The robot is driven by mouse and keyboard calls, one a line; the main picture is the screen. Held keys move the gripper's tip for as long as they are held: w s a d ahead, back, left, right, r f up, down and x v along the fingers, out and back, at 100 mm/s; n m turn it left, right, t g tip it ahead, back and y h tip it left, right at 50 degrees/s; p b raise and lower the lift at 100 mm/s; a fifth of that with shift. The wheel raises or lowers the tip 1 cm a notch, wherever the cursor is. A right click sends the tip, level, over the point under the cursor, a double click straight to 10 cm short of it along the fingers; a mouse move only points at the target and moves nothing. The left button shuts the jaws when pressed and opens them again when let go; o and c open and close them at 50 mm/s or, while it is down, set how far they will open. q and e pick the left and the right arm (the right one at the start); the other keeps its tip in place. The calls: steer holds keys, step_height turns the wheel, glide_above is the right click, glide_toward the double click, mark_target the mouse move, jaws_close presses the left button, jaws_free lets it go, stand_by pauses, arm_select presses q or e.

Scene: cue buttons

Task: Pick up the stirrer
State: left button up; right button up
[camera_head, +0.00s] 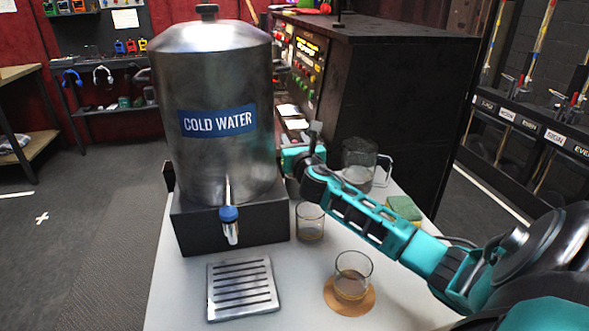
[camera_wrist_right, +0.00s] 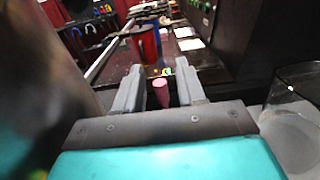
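My right gripper (camera_head: 315,132) reaches past the right side of the steel water dispenser, above the back of the white table. In the right wrist view its two grey fingers (camera_wrist_right: 160,78) stand apart. A small pink upright thing (camera_wrist_right: 163,86) shows in the gap between them; I cannot tell whether it is the stirrer or whether the fingers touch it. No stirrer can be clearly made out in the head view, where my gripper and the dispenser cover that spot. My left gripper is not in view.
The dispenser (camera_head: 215,158) stands left of my right arm. A glass jug (camera_head: 362,172) is close on its right. A glass (camera_head: 310,228), another on a cork coaster (camera_head: 335,300), a sponge (camera_head: 404,208) and a drip tray (camera_head: 242,306) are on the table (camera_head: 180,290). A dark cabinet (camera_head: 410,110) stands behind.

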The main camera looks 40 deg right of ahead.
steer(key=shift+c, duration=0.4)
jaws_close()
